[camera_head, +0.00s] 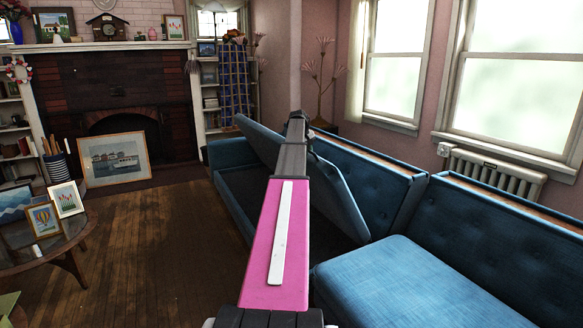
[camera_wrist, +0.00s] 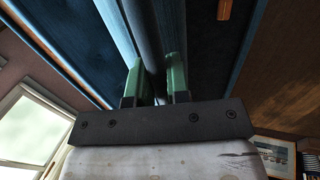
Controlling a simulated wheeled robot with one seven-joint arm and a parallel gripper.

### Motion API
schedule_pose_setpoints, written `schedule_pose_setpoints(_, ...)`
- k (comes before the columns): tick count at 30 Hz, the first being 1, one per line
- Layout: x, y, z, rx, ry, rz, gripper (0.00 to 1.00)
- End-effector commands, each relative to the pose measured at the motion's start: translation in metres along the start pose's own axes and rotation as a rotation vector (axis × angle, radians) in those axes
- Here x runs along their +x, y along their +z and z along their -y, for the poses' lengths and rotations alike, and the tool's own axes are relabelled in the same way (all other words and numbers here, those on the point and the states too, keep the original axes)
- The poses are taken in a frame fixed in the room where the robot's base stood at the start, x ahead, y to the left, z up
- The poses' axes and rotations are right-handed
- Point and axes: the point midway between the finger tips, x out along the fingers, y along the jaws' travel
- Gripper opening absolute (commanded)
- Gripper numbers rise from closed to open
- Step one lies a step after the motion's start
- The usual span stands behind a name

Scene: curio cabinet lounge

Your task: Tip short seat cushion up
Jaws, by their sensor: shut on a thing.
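The short seat cushion (camera_head: 346,196) is a blue slab on the far part of the blue sofa. It is tilted up, with its underside raised off the dark open seat base (camera_head: 242,188). My gripper (camera_wrist: 160,82) is shut on an edge of this cushion; in the wrist view the cushion edge (camera_wrist: 150,38) runs up between the two green fingers. In the head view my gripper (camera_head: 300,128) is at the cushion's upper edge, and my pink arm hides the cushion's middle. The fingertips are hard to make out there.
The near sofa seat cushion (camera_head: 405,285) lies flat at the right. The sofa backrest (camera_head: 385,185) stands behind the tilted cushion. A glass table (camera_head: 40,255) with picture frames is at the left. The wooden floor (camera_head: 150,240) between them is clear. A radiator (camera_head: 490,175) stands under the windows.

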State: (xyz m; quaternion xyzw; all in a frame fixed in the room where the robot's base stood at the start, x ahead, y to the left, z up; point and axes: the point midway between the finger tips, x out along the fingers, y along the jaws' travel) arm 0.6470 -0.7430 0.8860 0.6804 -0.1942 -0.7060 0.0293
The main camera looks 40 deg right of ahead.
Motion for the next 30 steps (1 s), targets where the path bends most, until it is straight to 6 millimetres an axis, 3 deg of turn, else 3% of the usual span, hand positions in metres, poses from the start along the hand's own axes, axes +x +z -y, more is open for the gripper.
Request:
schedule_pose_setpoints(1,-0.004,-0.005,-0.032,0.006,-0.03,0.001,0.0)
schedule_pose_setpoints(7,-0.011,-0.005,-0.119,0.005,-0.035,0.002,0.0)
schedule_pose_setpoints(15,-0.002,-0.004,-0.232,0.005,-0.034,0.002,0.0)
schedule_pose_setpoints(22,0.015,-0.003,-0.3,0.005,-0.035,0.002,0.0)
schedule_pose_setpoints(30,0.029,-0.002,-0.339,0.004,-0.036,0.002,0.0)
